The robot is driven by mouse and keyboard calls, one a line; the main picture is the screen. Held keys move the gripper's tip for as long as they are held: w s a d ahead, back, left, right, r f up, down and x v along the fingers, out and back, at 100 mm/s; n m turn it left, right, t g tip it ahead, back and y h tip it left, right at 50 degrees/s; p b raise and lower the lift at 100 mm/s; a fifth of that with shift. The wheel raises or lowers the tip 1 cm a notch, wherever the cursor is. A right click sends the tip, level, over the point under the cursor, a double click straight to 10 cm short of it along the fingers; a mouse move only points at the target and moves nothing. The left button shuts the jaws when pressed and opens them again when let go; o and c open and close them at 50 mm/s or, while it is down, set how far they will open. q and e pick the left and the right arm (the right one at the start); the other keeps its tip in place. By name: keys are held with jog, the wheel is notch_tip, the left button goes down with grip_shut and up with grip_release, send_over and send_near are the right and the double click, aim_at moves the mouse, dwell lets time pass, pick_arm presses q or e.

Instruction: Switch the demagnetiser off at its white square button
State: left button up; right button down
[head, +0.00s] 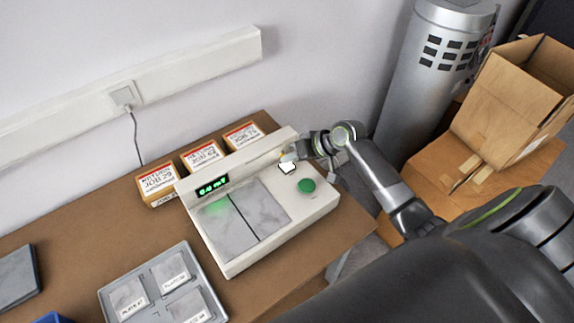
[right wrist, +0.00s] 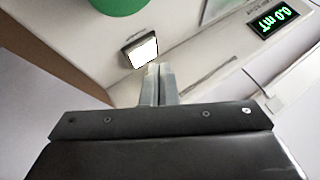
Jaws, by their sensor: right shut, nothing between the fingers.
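The demagnetiser (head: 262,243) is a cream box on the brown table, with two grey plates on top and a lit green display (head: 212,186). In the right wrist view the display (right wrist: 272,18) reads 0.0 mT. The white square button (head: 288,168) is bright white in a dark surround, near a round green button (head: 306,186). My right gripper (head: 284,156) is shut and empty at the back edge of the button. In the right wrist view its fingertips (right wrist: 158,70) are just beside the white button (right wrist: 144,52); I cannot tell whether they touch. My left gripper is out of view.
Several labelled boxes (head: 202,155) stand behind the demagnetiser. A grey tray (head: 146,276) with labelled plates lies in front, left. A dark slab (head: 16,275) lies at the far left. A silver cylinder (head: 402,100) and an open cardboard box (head: 505,105) stand right.

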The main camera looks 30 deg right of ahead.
aim_at(291, 167)
jog(key=shift+f, duration=0.4)
jog(key=shift+f+b, duration=0.3)
jog(key=shift+f, duration=0.15)
dwell(0.7)
jog(key=shift+r, duration=0.1)
jog(key=shift+r+p, duration=0.75)
jog(key=shift+p, duration=0.15)
notch_tip(291, 167, up, 5)
jog(key=p, duration=0.5)
